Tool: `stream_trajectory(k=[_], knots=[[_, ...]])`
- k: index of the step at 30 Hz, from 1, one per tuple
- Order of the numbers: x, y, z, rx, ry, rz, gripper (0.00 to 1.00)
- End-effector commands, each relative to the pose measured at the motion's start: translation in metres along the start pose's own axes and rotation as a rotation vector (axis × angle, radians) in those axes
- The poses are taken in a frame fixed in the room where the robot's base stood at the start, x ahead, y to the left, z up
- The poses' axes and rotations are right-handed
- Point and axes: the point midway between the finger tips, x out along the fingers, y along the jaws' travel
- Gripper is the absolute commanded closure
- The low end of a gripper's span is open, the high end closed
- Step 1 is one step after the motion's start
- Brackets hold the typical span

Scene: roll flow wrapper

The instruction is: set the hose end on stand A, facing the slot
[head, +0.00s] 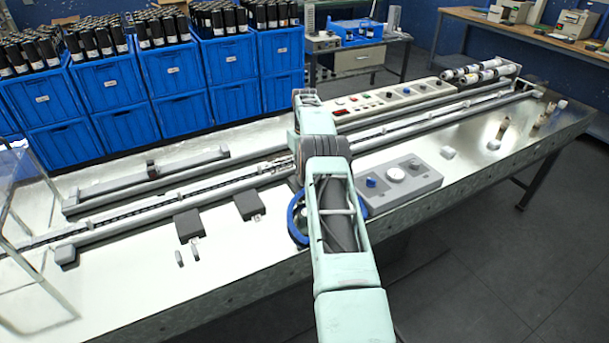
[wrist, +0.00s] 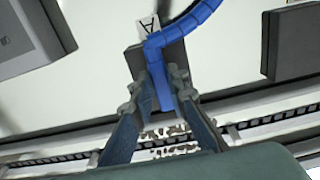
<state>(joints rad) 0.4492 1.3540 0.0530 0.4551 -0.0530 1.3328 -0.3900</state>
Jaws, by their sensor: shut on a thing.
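In the wrist view my gripper (wrist: 165,76) is shut on the blue hose (wrist: 186,28), near its end (wrist: 162,92). The hose bends between the fingers, and its end points down the picture toward the slotted rail (wrist: 250,126). The dark block of stand A (wrist: 133,60), with its white "A" label (wrist: 148,24), lies directly beneath the hose and fingers. I cannot tell whether the hose end touches the stand. In the head view a loop of the blue hose (head: 294,218) shows beside my arm; my arm hides the gripper and stand A.
Two dark blocks (head: 188,225) (head: 248,205) stand left of my arm, one close by. A grey control box (head: 402,184) with knobs sits to the right. The long rail (head: 150,204) runs behind.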

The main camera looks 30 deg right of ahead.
Motion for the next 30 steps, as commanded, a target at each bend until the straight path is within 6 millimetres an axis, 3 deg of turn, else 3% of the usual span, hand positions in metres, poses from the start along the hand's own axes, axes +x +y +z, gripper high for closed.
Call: stream_trajectory(k=[13,14,19,30], knots=[[0.0085,0.0000,-0.0001,0.000,0.000,0.000,1.00],[0.0081,0.0001,-0.0002,0.000,0.001,0.000,0.84],[0.0074,0.0000,-0.0001,0.000,0.000,0.000,0.66],[0.0008,0.0003,-0.0006,0.000,0.002,0.001,0.65]])
